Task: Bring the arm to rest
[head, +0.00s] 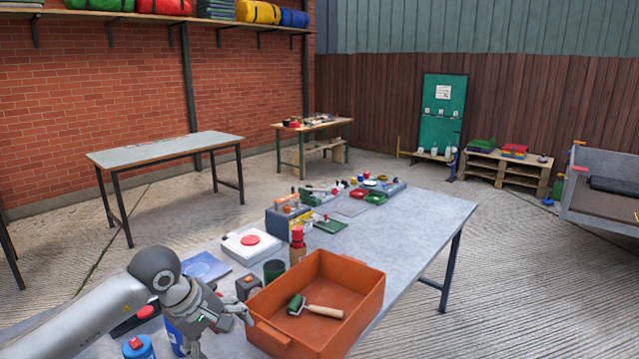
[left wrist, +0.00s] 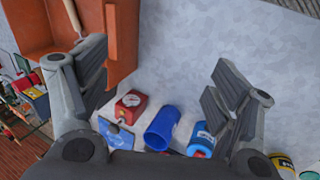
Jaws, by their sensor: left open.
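My left arm comes in from the lower left of the head view. My left gripper (head: 220,332) is over the near end of the grey work table (head: 418,228), beside the left corner of an orange tray (head: 352,273). In the left wrist view my left gripper (left wrist: 158,68) has its two fingers wide apart, with only bare table top between the tips. The orange tray (left wrist: 122,45) is at the upper left there, close to the left finger. My right gripper is in neither view.
A green roller (head: 297,305) lies in the tray. In the left wrist view, a red gauge box (left wrist: 131,104), a blue cup (left wrist: 162,128) and a blue can (left wrist: 201,141) are near the gripper base. Bare table shows right of the tray.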

